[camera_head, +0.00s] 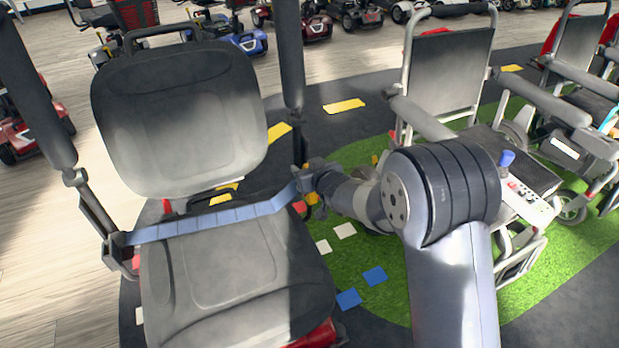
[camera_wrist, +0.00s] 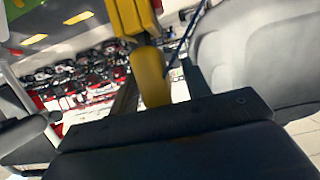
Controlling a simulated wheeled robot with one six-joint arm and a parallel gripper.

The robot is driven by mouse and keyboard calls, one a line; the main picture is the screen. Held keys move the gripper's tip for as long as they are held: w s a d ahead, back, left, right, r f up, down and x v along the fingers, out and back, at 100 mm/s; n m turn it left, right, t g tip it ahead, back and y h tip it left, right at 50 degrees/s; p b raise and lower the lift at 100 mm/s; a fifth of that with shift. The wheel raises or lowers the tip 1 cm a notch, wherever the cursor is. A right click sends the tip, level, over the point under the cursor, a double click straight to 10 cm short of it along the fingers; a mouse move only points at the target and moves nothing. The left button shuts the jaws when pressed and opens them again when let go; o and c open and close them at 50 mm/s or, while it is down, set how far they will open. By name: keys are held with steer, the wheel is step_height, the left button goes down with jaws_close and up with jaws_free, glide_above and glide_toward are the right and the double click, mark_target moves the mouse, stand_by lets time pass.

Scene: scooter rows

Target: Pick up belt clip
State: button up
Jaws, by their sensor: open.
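A blue-grey belt (camera_head: 215,222) runs across the grey scooter seat from a dark bracket at the left to the right side, where it ends close to my gripper (camera_head: 313,180). A yellow piece, likely the belt clip, shows just below that end (camera_head: 312,198) and large in the wrist view (camera_wrist: 151,75). In the wrist view my gripper's dark fingers (camera_wrist: 158,92) stand apart on either side of the yellow piece. I cannot tell whether either finger touches it. A thin blue strap (camera_wrist: 184,42) runs beside it. My gripper is open.
The seat backrest (camera_head: 182,115) and raised dark armrests (camera_head: 291,55) stand close to my gripper. A grey wheelchair (camera_head: 450,70) stands to the right on a green floor patch (camera_head: 375,295). More scooters line the back.

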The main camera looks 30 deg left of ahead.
steer(key=shift+c, duration=0.5)
jaws_close()
